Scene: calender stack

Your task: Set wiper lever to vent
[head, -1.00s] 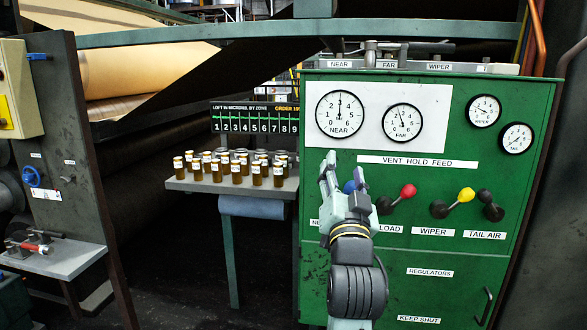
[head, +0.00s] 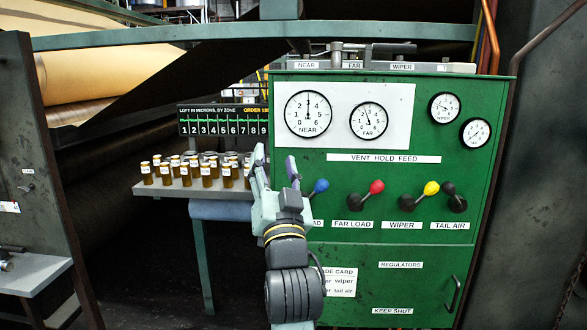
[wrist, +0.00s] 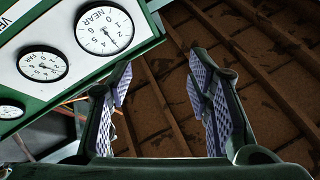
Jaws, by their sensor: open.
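The wiper lever (head: 431,188) has a yellow knob and sits above the WIPER label (head: 402,225) on the green panel. Its knob leans up and to the right of its dark hub. A VENT HOLD FEED strip (head: 383,158) runs above the levers. My gripper (head: 275,165) is open and empty, left of the blue-knobbed lever and well left of the wiper lever, with its fingers pointing up in the head view. In the wrist view, my gripper's fingers (wrist: 158,85) are apart with nothing between them; the wiper lever is not seen there.
The lever with a blue knob (head: 321,185), the red far load lever (head: 377,187) and the black tail air lever (head: 449,188) flank the wiper lever. Gauges (head: 309,114) sit above. A shelf (head: 160,188) with several amber jars stands left of the panel.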

